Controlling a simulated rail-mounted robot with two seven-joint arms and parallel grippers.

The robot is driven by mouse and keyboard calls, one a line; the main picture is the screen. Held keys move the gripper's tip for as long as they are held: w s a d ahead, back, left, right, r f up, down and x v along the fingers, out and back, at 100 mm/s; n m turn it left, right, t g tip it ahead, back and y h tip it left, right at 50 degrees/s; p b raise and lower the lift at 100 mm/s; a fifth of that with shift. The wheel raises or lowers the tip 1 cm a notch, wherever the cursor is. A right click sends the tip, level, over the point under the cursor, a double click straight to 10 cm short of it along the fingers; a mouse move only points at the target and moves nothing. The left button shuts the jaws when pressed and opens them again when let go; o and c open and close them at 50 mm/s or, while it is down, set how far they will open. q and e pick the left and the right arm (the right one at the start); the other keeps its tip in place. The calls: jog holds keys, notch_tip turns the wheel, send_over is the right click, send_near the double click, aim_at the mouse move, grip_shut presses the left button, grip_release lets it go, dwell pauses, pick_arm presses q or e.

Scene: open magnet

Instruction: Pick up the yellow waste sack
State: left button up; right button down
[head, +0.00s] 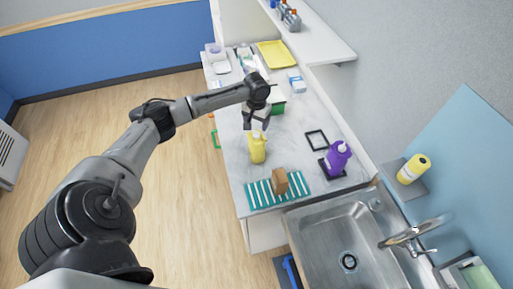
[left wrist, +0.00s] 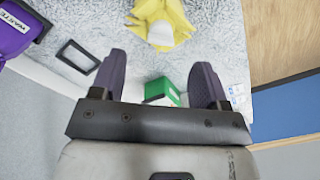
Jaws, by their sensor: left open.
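The yellow waste sack (head: 257,152) stands on the marble-look counter, with a pale tied-looking top. In the left wrist view the yellow sack (left wrist: 172,12) is at the top edge, partly cut off, with its white top (left wrist: 160,34) toward me. My left gripper (head: 257,122) is just beyond the sack in the head view, above the counter and close to the sack's top. In the left wrist view the fingers of my left gripper (left wrist: 159,68) are apart with nothing held; the sack is beyond the fingertips. My right gripper is not in view.
A purple sack (head: 337,157) and an empty black frame (head: 316,140) are to the right. A green box (left wrist: 162,88) shows between the fingers from above. A brown block (head: 280,181) stands on a striped towel (head: 258,194) before the sink (head: 345,235). A yellow tray (head: 275,54) lies farther back.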

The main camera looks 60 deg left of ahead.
aim_at(256, 132)
pick_arm(q)
jog(key=shift+w+a+f+p, duration=0.1)
jog(key=shift+f+p, duration=0.15)
jog(key=shift+f, duration=1.45)
jog(key=shift+a+f+p, duration=0.1)
jog(key=shift+f+p, duration=0.1)
jog(key=shift+f, duration=1.5)
grip_shut()
jog(key=shift+f, duration=0.1)
